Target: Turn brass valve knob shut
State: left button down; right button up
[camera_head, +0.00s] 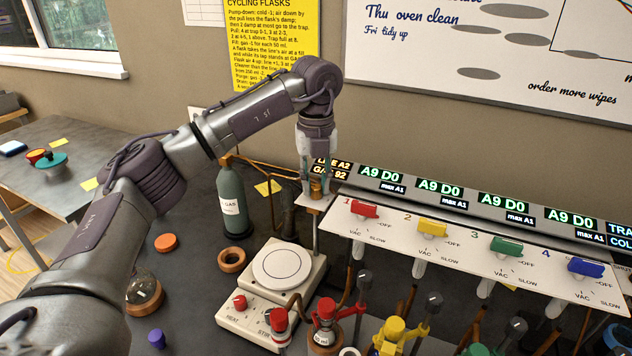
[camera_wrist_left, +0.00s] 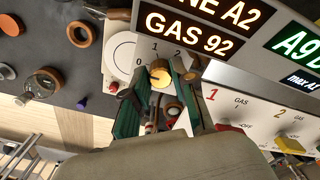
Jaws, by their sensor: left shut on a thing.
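The brass valve knob (camera_wrist_left: 159,76) sits on a small white plate marked 0, 1 and 2, seen in the left wrist view below the GAS 92 display. My left gripper (camera_wrist_left: 160,84) is shut on the knob, with a green-padded finger on either side of it. In the head view the left arm reaches over from the left and my left gripper (camera_head: 316,190) points down at the knob's small plate (camera_head: 314,203). The fingers largely hide the knob there. My right gripper is in neither view.
A white panel (camera_head: 345,227) with red, yellow, green and blue taps lies right of the knob, under lit displays. A green gas cylinder (camera_head: 231,200) stands left. A hotplate (camera_head: 283,265) and several capped flasks stand in front.

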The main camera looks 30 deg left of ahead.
aim_at(316, 185)
pick_arm(q)
jog(key=shift+r, duration=0.15)
jog(key=c, duration=1.2)
grip_release()
notch_tip(316, 185, up, 12)
jog(key=shift+f, duration=0.1)
